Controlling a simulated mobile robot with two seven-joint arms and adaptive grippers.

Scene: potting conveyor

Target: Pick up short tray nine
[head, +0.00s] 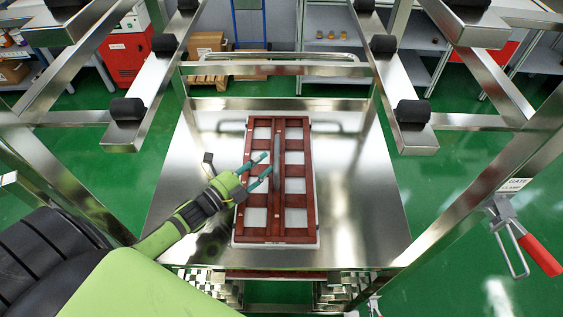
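A reddish-brown tray (308,185) with pale square compartments lies on a shiny metal table. A grey bar (277,152) runs lengthwise along its middle. Any number on the tray is too small to read. My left gripper (268,164) reaches in from the left over the tray. Its two teal fingers are open and apart, with their tips close to the left side of the grey bar. I cannot tell whether they touch it. Nothing is held between them. My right gripper is not in view.
The metal table (365,200) is bare around the tray. Steel frame bars with black rollers (412,111) stand on both sides above it. A red-handled clamp (540,255) is at the right. Shelves (335,45) and a red cabinet (126,58) stand behind.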

